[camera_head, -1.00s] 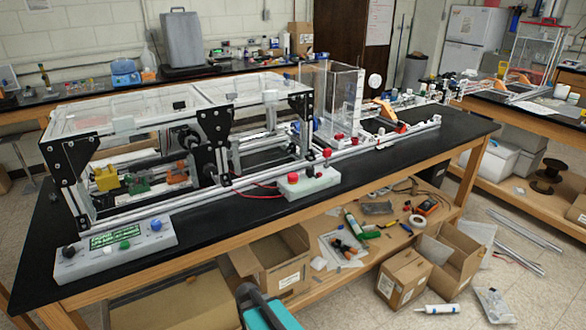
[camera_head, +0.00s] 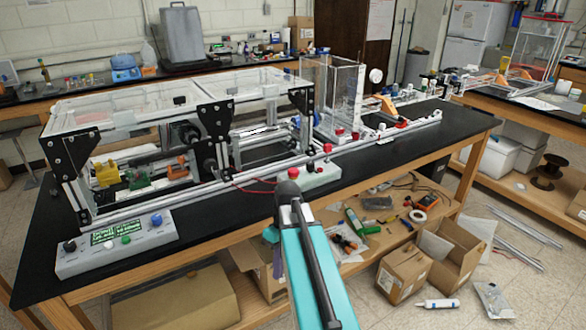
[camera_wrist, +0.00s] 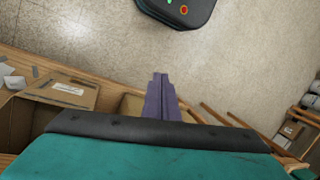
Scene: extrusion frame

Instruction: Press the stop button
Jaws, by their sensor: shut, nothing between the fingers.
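One red button (camera_head: 293,173) shows just above my arm. No label is readable, so I cannot tell which is the stop button. My gripper's purple fingers (camera_wrist: 160,96) are closed together and empty. They hang in front of the bench edge (camera_head: 278,263), partly behind my arm.
A framed machine with clear covers (camera_head: 150,100) stands behind both panels. Cardboard boxes (camera_head: 403,275) lie on the lower shelf and show in the wrist view (camera_wrist: 60,92). The floor at right is mostly open, with a few loose parts.

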